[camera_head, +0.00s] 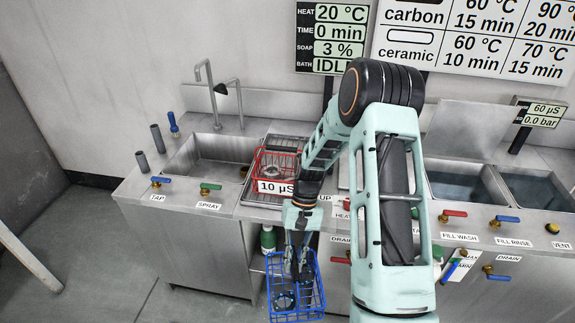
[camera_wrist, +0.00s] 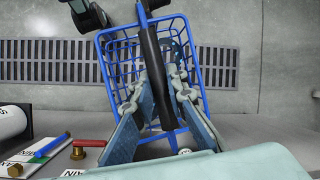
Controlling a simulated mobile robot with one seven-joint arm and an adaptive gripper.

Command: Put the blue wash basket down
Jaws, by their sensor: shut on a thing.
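The blue wash basket (camera_head: 308,298) hangs from my gripper (camera_head: 297,268) in front of the counter, below its top. It is a wire basket, and dark ring-like parts show inside it in the head view. In the wrist view the basket's blue rim (camera_wrist: 104,75) surrounds my fingers, and my gripper (camera_wrist: 163,88) is shut on the dark handle bar (camera_wrist: 149,45) across its middle. Floor shows beyond the basket, so it appears held in the air. The exact grip contact is partly hidden by the fingers.
A red wire basket (camera_head: 285,158) stands on the ribbed drainboard behind my wrist. An empty-looking sink (camera_head: 212,155) lies to its left, and filled tanks (camera_head: 465,187) to the right. Coloured valve handles line the counter front. A floor grate (camera_wrist: 60,73) runs behind the blue basket.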

